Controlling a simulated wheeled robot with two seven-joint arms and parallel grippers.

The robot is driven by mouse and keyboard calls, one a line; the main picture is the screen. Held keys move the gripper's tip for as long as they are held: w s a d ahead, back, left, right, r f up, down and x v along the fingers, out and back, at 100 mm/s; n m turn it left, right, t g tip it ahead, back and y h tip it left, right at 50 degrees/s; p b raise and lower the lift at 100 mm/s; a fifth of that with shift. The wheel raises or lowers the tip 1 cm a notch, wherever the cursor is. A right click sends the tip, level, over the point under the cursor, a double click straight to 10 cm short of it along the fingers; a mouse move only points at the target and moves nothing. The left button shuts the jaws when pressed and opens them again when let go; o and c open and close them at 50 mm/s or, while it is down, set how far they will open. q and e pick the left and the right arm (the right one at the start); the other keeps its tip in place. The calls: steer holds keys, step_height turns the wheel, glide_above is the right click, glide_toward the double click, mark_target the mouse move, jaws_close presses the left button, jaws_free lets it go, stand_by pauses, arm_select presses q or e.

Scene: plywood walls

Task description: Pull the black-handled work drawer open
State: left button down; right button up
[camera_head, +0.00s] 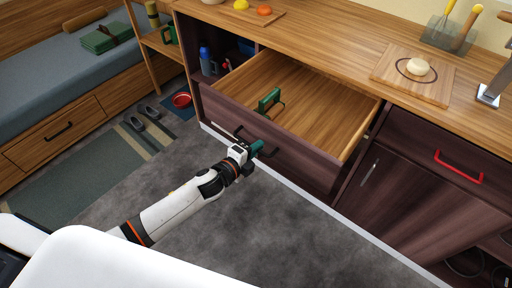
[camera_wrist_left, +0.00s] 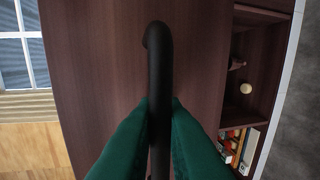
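The work drawer (camera_head: 290,150) is pulled out from the dark wood cabinet, and its pale wooden inside shows in the head view. Its black handle (camera_head: 239,133) is on the dark front panel. In the left wrist view the handle (camera_wrist_left: 159,75) is a black bar running between the green fingers. My left gripper (camera_head: 257,147) is at the handle, its fingers (camera_wrist_left: 160,125) close against both sides of the bar. The lower part of the bar is partly hidden by the fingers. My right gripper is not in view.
A green object (camera_head: 269,100) lies in the drawer. A red-handled drawer front (camera_head: 450,160) is at the right, shut. The counter bears a board (camera_head: 388,72) with a round pale item. Shoes (camera_head: 136,122) and a red bowl (camera_head: 181,100) are on the floor at left. Grey floor in front is clear.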

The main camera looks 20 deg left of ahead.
arm_select(q)
steer(key=c, duration=1.5)
jaws_free()
steer(key=shift+c, duration=0.2)
steer(key=v, duration=1.2)
steer(key=shift+b, duration=0.35)
